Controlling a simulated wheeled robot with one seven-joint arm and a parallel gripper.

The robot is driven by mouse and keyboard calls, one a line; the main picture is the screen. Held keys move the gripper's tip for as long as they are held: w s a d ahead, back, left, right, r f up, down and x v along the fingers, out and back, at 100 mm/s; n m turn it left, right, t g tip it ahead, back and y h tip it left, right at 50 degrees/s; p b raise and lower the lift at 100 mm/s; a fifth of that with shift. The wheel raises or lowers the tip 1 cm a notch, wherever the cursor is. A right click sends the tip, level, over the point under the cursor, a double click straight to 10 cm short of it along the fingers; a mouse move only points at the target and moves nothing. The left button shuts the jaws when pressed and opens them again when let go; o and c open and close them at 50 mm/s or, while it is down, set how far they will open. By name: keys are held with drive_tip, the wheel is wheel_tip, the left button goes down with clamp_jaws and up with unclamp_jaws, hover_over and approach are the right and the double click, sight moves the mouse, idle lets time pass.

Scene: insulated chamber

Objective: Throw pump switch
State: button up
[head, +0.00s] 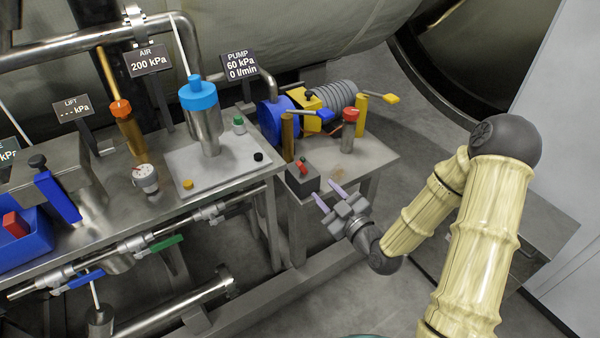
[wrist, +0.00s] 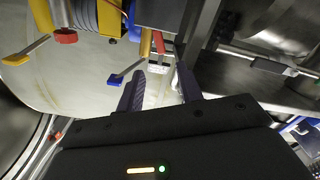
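The pump switch (head: 302,179) is a small dark box with a red toggle (head: 302,166) at the near corner of the small side table, below the pump. My gripper (head: 330,197) is just right of and in front of the box, fingers spread, with nothing between them. In the wrist view the two fingers (wrist: 160,90) also stand apart. A dark box (wrist: 160,12) with a red lever (wrist: 158,42) at the top there looks like the switch, beyond the fingertips. I see no contact. The PUMP sign (head: 239,65) reads 60 kPa and 0 l/min.
The main bench (head: 110,217) is to the left. Open floor lies right of the side table.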

sight(302, 168)
drive_tip(key=b+x, duration=0.2)
drive_tip(key=x, duration=1)
drive_tip(key=shift+w+a+b, duration=0.2)
drive_tip(key=shift+a+b, duration=0.1)
drive_tip(key=shift+b, duration=0.05)
clamp_jaws()
